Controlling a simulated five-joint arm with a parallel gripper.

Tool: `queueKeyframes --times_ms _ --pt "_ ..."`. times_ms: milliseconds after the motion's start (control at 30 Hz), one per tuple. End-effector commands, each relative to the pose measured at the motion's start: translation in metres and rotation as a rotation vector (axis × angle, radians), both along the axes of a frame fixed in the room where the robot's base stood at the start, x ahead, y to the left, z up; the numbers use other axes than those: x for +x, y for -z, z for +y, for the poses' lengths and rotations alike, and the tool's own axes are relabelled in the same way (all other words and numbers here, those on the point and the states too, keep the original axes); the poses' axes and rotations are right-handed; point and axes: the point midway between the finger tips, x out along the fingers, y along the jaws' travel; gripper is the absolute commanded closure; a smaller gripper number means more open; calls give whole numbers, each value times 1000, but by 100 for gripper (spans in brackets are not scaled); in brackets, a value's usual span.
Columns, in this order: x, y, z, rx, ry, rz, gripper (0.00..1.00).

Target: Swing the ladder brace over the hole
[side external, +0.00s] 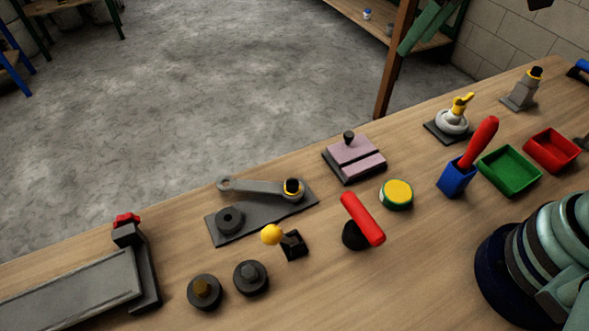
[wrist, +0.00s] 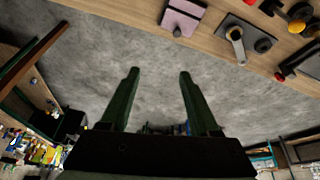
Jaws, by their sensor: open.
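The ladder brace (side external: 255,187) is a grey flat bar on a dark plate (side external: 262,217). A dark round boss with the hole (side external: 229,219) is on the plate's near left part. The eye lies behind it, apart from it. In the wrist view the brace (wrist: 237,47) and the boss (wrist: 262,45) show at upper right. My gripper (wrist: 159,74) is open and empty, its fingers well away from the brace, with floor behind them.
A pink block fixture (side external: 354,157) stands right of the plate. A red-handled lever (side external: 361,220), a yellow-ball lever (side external: 272,235) and two round knobs (side external: 250,277) stand in front. Green (side external: 509,170) and red trays (side external: 551,150) lie farther right.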

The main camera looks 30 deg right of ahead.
Motion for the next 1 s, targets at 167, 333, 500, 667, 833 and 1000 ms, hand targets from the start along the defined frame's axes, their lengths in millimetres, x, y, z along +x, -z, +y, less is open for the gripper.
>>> queueKeyframes --times_ms 167,333,500,667,833,1000 --pt "29 8 55 -36 -170 82 38" --pt "48 25 113 -73 -325 150 38" --pt "56 53 174 -117 -481 216 38" --pt "52 85 227 -158 -613 271 38" --pt "43 110 261 -188 -702 306 38" --pt "40 121 272 -199 -731 318 38"
